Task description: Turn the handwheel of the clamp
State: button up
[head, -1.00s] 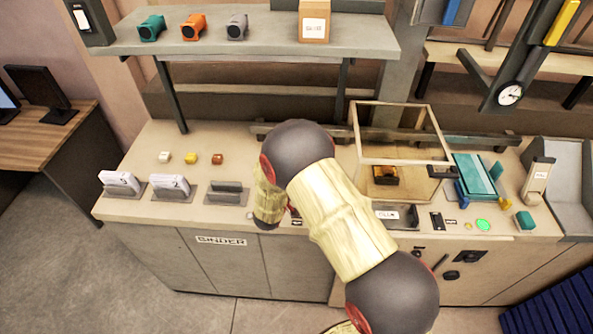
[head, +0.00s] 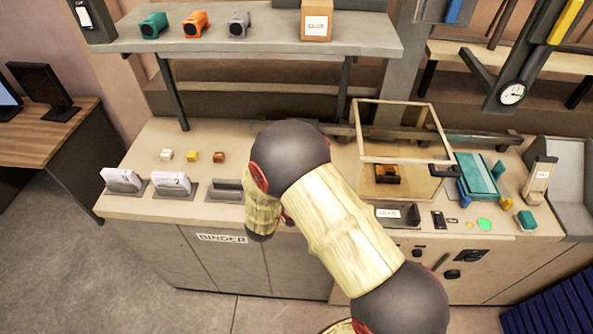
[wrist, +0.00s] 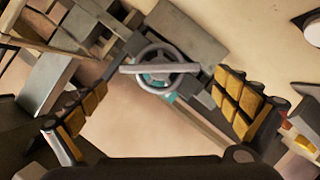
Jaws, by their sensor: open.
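The clamp's handwheel (wrist: 150,84) shows in the wrist view as a grey ring with a bar across it and teal behind. It sits in front of a grey block that looks like part of the clamp (wrist: 186,35). My gripper (wrist: 161,84) is open, its yellow-padded fingers spread to the left and right of the wheel. The wheel appears between the fingers, a little beyond them, and I see no finger touching it. In the head view my arm covers the middle of the bench, and I cannot make out the handwheel or the fingers there.
The bench (head: 140,205) holds card holders (head: 172,186) and three small blocks (head: 192,156) on the left. A clear-sided case (head: 408,160) and a teal device (head: 477,178) stand on the right. A shelf (head: 250,44) hangs above the bench.

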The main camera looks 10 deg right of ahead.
jog(key=v, duration=0.6)
jog(key=shift+s, duration=0.2)
jog(key=shift+a, duration=0.1)
